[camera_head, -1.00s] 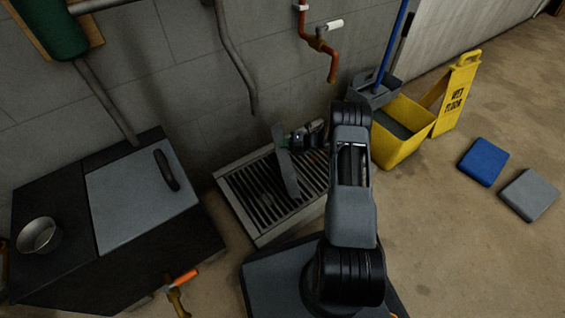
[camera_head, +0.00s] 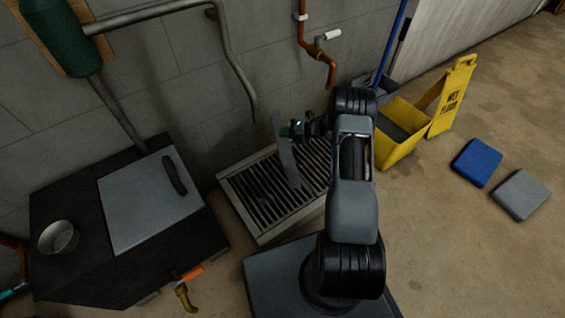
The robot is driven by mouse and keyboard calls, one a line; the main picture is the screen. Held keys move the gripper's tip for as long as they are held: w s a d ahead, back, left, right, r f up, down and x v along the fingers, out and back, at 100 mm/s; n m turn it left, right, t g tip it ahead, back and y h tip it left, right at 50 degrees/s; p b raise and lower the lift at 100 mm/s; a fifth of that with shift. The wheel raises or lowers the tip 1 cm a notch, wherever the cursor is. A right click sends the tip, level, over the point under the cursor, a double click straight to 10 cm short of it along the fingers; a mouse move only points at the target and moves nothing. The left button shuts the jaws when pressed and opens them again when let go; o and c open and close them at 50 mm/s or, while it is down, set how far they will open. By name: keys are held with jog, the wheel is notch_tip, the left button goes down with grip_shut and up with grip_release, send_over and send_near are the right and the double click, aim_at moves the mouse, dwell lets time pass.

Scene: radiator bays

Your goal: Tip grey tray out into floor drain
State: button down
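The grey tray (camera_head: 287,156) is tilted steeply, nearly on edge, above the floor drain. My gripper (camera_head: 296,129) is at its upper right side and appears to be shut on it; the fingertips are small and partly hidden. The floor drain (camera_head: 246,225) is a slatted metal grate in a pale frame on the floor against the wall. My arm covers its right part. No liquid can be made out in the tray, whose inner face I cannot see clearly.
A dark cabinet with a grey lid (camera_head: 150,205) and a metal bowl (camera_head: 58,238) stands left. A yellow mop bucket (camera_head: 402,148), a wet floor sign (camera_head: 455,95), and blue (camera_head: 478,162) and grey pads (camera_head: 521,194) are right. A copper pipe (camera_head: 302,35) runs down the wall.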

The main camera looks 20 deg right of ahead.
jog(key=shift+r+h+p, duration=0.5)
jog(key=shift+r+p, duration=0.55)
jog(key=shift+r+n+g+h+p, duration=0.4)
jog(key=shift+r+h+p, duration=0.35)
jog(key=shift+p, duration=0.4)
jog(key=shift+r+n+g+h+p, duration=0.3)
jog(key=shift+h+p, duration=0.85)
jog(key=shift+p, duration=0.1)
jog(key=r+h+p, duration=0.1)
jog(key=p, duration=0.1)
jog(key=shift+a+r+p, duration=0.1)
jog(key=shift+r+p, duration=0.25)
jog(key=shift+p, duration=0.05)
jog(key=h+p, duration=0.1)
jog(key=p, duration=0.1)
jog(key=r+h+p, duration=0.1)
jog(key=p, duration=0.1)
jog(key=shift+r+n+g+h, duration=0.25)
jog(key=shift+n+g+h, duration=0.05)
jog(key=shift+n+g, duration=0.1)
jog(key=shift+r+h+p, duration=0.15)
jog(key=shift+h+p, duration=0.35)
jog(key=shift+p, duration=0.75)
